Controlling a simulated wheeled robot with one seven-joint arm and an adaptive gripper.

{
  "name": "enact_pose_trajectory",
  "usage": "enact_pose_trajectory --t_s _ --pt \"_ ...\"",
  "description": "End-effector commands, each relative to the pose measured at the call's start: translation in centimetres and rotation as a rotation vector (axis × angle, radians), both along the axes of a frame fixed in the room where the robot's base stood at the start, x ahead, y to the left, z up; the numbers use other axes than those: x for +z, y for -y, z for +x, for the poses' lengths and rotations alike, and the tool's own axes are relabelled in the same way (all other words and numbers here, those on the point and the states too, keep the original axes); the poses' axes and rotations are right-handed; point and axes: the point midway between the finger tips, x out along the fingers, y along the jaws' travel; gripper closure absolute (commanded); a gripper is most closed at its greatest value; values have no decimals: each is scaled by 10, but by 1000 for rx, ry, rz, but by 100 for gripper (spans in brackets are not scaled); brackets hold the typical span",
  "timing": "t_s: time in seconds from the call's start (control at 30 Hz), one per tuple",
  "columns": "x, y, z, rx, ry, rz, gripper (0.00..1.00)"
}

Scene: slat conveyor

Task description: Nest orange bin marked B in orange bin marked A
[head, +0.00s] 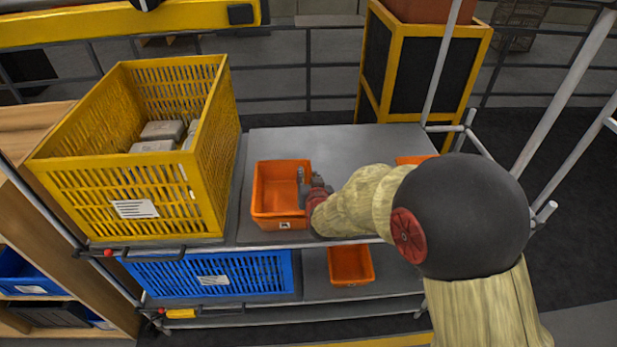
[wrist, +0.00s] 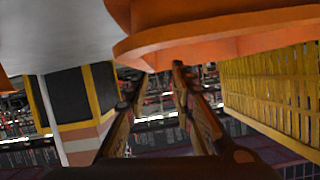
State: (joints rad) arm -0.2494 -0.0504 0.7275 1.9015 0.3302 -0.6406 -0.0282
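An orange bin marked A (head: 264,207) stands upright on the grey top shelf, and its inside looks empty apart from my gripper in front of it. My gripper (head: 303,182) is at the right side of this bin. In the wrist view an orange bin (wrist: 215,38) fills the top, and my gripper (wrist: 157,72) has its two fingers apart just below its rim, with no thing seen held. A second orange bin (head: 412,160) on the top shelf is mostly hidden behind my arm. A third orange bin (head: 350,264) is on the lower shelf. I can read no B mark.
A tall yellow crate (head: 120,192) with grey blocks stands left of bin A. It also shows in the wrist view (wrist: 275,85). A blue crate (head: 215,275) is on the lower shelf. The top shelf (head: 340,143) is clear behind the bins. Metal posts stand at right.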

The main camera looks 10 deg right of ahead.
Motion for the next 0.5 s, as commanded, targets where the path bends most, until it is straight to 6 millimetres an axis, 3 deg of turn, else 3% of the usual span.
enact_pose_trajectory --t_s 0.33,0.5 --pt "1 0 -3 0 -1 0 74" --pt "9 0 -20 3 0 -1 74"
